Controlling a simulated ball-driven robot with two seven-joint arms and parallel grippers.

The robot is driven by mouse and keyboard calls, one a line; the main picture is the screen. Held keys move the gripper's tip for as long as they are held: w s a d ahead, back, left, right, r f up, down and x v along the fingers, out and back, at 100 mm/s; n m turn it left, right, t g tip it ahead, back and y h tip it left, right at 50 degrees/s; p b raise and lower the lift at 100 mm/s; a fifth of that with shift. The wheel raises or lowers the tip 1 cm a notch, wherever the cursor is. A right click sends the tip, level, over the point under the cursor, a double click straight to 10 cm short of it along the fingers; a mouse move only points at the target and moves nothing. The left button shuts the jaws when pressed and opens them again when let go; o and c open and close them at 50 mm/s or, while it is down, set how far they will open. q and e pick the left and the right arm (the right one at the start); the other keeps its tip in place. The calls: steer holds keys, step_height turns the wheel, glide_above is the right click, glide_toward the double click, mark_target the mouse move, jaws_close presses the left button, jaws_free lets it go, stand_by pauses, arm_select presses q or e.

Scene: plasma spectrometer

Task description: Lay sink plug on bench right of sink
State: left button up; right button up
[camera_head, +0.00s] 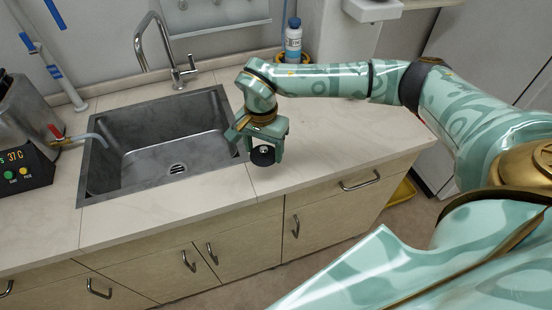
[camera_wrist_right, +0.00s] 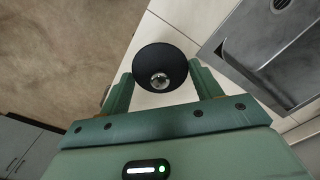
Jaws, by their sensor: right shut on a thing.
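The sink plug (camera_head: 263,155) is a small black disc with a shiny metal knob. It also shows in the right wrist view (camera_wrist_right: 160,60), between the two green fingers. My right gripper (camera_head: 263,146) is shut on it, at the front of the bench just right of the sink. Whether the plug touches the bench top cannot be told. The steel sink (camera_head: 150,150) is empty, with its drain (camera_head: 177,169) uncovered. The pale bench (camera_head: 320,150) is bare to the right of the gripper. My left gripper is not in view.
A tall tap (camera_head: 150,40) stands behind the sink. A heated bath with a display (camera_head: 22,165) is at the left, its hose reaching the sink's edge. A white bottle with a blue cap (camera_head: 293,40) stands at the back. My right arm crosses above the bench's right part.

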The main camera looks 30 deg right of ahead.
glide_above(276, 168)
steer(key=a, duration=0.1)
step_height(276, 168, down, 5)
steer(key=shift+s+r+b, duration=0.15)
steer(key=shift+r+b, duration=0.05)
steer(key=shift+b, duration=0.1)
steer(key=shift+d+f, duration=0.35)
steer(key=shift+f, duration=0.05)
step_height(276, 168, down, 3)
steer(key=shift+d+r+b, duration=0.1)
steer(key=shift+d+b, duration=0.05)
steer(key=shift+b, duration=0.2)
steer(key=shift+f, duration=0.3)
steer(key=shift+f, duration=0.15)
steer(key=o, duration=1)
